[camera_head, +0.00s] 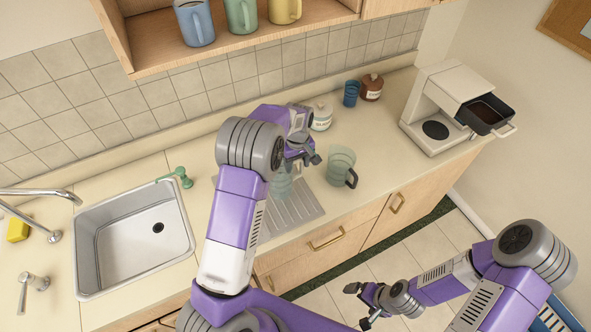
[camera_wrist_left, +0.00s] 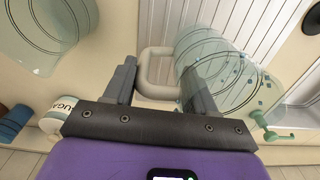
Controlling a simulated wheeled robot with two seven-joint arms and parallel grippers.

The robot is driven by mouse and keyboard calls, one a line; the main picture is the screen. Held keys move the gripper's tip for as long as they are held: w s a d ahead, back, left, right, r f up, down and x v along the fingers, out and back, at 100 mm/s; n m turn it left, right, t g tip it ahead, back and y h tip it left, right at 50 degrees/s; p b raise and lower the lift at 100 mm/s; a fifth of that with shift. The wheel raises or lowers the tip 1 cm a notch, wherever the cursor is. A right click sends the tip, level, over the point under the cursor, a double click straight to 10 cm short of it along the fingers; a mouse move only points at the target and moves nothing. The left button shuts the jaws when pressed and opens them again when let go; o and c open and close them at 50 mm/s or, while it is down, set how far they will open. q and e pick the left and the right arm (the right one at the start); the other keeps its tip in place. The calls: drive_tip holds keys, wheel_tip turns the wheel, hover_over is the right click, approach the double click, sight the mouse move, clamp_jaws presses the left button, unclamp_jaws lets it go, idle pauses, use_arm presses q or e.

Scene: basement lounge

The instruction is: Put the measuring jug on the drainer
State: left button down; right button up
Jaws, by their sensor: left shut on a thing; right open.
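The measuring jug (camera_wrist_left: 228,72), clear with dark rings, small blue marks and a pale handle (camera_wrist_left: 158,72), is held by that handle in my left gripper (camera_wrist_left: 158,88). In the head view the jug (camera_head: 281,186) is over the ridged metal drainer (camera_head: 305,208), partly hidden by my left arm and gripper (camera_head: 303,160). The drainer's ridges (camera_wrist_left: 275,25) show behind it in the wrist view. I cannot tell whether its base touches the drainer. My right gripper (camera_head: 357,306) is open and empty, low over the floor in front of the cabinets.
Another clear jug (camera_head: 341,163) with a dark handle stands on the counter right of the drainer. A white jar (camera_head: 321,118), blue cup (camera_head: 351,94) and brown jar (camera_head: 371,88) stand behind. A sink (camera_head: 130,240) lies left, a coffee machine (camera_head: 437,115) right.

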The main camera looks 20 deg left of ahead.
use_arm(q)
wheel_tip(320, 180, down, 4)
drive_tip(key=shift+w+r, duration=0.1)
drive_tip(key=shift+r, duration=0.1)
drive_tip(key=shift+f, duration=0.1)
drive_tip(key=shift+c, duration=1.8)
unclamp_jaws()
wheel_tip(320, 180, up, 12)
drive_tip(key=shift+r, duration=0.15)
drive_tip(key=shift+d, duration=0.1)
